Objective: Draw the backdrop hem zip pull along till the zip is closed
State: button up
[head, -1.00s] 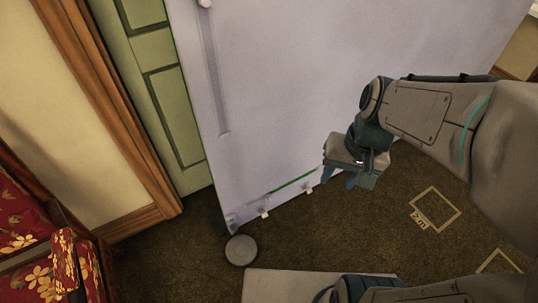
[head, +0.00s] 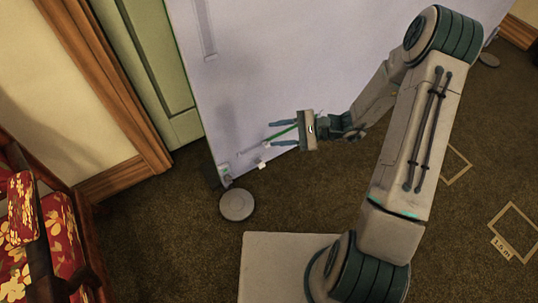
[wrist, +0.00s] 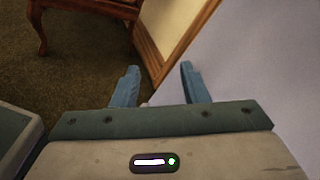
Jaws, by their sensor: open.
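The pale lilac backdrop (head: 290,60) stands upright and its lower edge runs up to the right. A small white tab (head: 262,165) hangs at the hem below the fingertips. I cannot surely pick out the zip pull. In the wrist view my gripper (wrist: 159,69) is open and empty, with the backdrop (wrist: 235,65) to its right.
A round grey disc (head: 237,205) lies on the dark carpet by the backdrop's lower left corner. A green door (head: 150,60) with wooden trim is to the left. A red floral chair (head: 25,210) stands at the lower left.

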jog(key=w+f+m+t+y+b, duration=0.1)
jog(key=w+f+m+t+b, duration=0.25)
jog(key=f, duration=0.45)
jog(key=w+f+m+t+b, duration=0.2)
jog(key=f+m+t, duration=0.25)
jog(key=f, duration=0.35)
jog(key=m+t+h+b, duration=0.6)
jog(key=m+t+h, duration=0.1)
jog(key=m, duration=0.3)
send_near(268, 147)
jog(key=shift+b+x, duration=2.2)
jog(key=shift+x, duration=2.25)
jog(key=shift+f, duration=0.1)
grip_shut()
